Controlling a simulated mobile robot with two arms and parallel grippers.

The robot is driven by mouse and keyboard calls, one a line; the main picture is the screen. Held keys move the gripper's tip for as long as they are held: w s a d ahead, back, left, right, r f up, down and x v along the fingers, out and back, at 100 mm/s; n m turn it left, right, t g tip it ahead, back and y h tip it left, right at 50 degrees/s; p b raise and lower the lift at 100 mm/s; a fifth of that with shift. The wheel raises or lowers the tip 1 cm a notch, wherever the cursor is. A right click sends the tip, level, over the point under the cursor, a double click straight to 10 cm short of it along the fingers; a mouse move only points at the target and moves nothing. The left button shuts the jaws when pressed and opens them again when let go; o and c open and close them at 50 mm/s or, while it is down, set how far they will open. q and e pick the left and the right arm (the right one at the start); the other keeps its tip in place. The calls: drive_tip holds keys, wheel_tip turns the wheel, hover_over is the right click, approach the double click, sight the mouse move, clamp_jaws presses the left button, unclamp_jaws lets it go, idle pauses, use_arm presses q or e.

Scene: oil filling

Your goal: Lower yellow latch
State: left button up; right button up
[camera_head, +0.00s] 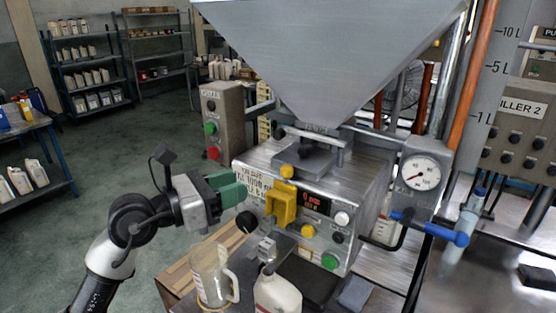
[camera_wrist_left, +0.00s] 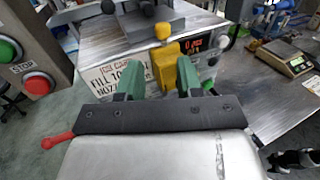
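The yellow latch (camera_head: 281,203) is on the front of the grey filling machine (camera_head: 345,187), left of the red digital display. It stands upright, with a round yellow knob (camera_head: 287,171) just above it. My left gripper (camera_head: 236,188) is open and empty, to the left of the latch, with its green fingers pointing toward it. In the left wrist view, the latch (camera_wrist_left: 166,66) appears between the two green fingers and beyond them, apart from both. My right gripper is not identifiable in either view.
A clear measuring jug (camera_head: 212,277) and a white bottle (camera_head: 278,295) stand below the machine front. A control box (camera_head: 222,122) with green and red buttons is behind my left gripper. A blue-handled lever (camera_head: 440,231) sticks out at right. Open floor lies left.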

sight(282, 170)
use_arm(q)
drive_tip(key=p+x, duration=0.3)
drive_tip(key=x, duration=0.5)
drive_tip(key=shift+w+d+r, duration=0.15)
drive_tip(key=shift+d, duration=0.25)
drive_tip(key=shift+p+x, duration=0.35)
drive_tip(key=shift+x, duration=0.4)
use_arm(e)
drive_tip(key=r, duration=0.2)
drive_tip(key=s+r, duration=0.1)
drive_tip(key=r, duration=0.1)
use_arm(q)
drive_tip(key=shift+c, duration=0.2)
use_arm(e)
drive_tip(key=shift+s, duration=0.1)
use_arm(q)
clamp_jaws()
use_arm(e)
drive_tip(key=shift+s+d+f, duration=0.1)
